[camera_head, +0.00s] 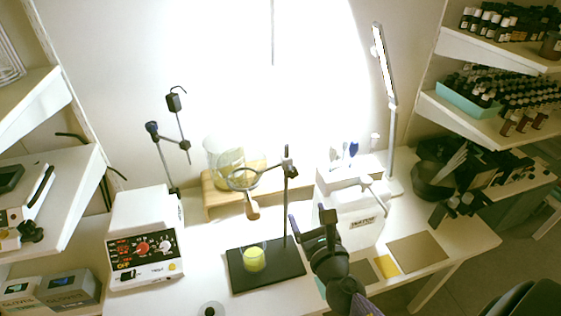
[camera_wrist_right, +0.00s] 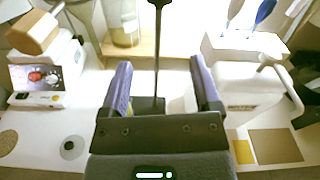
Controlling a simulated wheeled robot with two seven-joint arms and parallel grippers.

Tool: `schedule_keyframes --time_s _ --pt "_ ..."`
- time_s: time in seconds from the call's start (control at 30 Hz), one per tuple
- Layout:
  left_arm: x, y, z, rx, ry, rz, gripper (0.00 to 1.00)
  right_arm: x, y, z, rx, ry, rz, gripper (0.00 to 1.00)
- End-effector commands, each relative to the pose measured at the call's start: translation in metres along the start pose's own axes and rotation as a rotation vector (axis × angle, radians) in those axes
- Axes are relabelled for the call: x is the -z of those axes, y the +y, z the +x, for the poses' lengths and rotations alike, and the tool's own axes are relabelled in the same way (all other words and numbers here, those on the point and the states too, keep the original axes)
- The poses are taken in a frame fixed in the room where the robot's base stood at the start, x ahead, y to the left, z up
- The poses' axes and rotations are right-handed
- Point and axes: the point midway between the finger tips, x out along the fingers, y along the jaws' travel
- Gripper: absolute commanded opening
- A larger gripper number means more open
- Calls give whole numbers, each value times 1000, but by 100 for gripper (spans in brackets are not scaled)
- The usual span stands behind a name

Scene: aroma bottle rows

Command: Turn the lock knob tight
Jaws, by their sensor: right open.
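A lab stand has a dark base plate (camera_head: 265,279) and a thin upright rod (camera_head: 285,215). A small dark clamp (camera_head: 290,169) sits near the rod's top; the lock knob is too small to tell apart there. The clamp carries a ring holder (camera_head: 243,180) with a wooden handle. My right gripper (camera_head: 312,226) is open and empty, right of the rod and below the clamp. In the right wrist view, the rod (camera_wrist_right: 157,55) shows between the open fingers (camera_wrist_right: 163,82), beyond them. The clamp is cut off at the top edge. My left gripper is not in view.
A beaker of yellow liquid (camera_head: 254,259) stands on the base plate. A white control box (camera_head: 146,245) is at left, a glass vessel on a wooden riser (camera_head: 211,202) behind. A white device (camera_head: 350,218) and lamp (camera_head: 391,130) are at right.

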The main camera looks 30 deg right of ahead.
Motion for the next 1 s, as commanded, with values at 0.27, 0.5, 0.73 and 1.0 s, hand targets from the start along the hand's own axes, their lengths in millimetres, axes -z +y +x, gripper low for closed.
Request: schedule_keyframes --time_s 0.27,0.5,0.73,1.0 --pt "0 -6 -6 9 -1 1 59 -28 -6 38 18 -64 -140 80" --pt "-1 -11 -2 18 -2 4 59 -28 -7 87 17 -60 -136 80" --pt "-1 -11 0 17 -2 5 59 -29 -7 100 16 -58 -136 80" --pt "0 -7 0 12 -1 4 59 -29 -7 100 15 -58 -135 59"
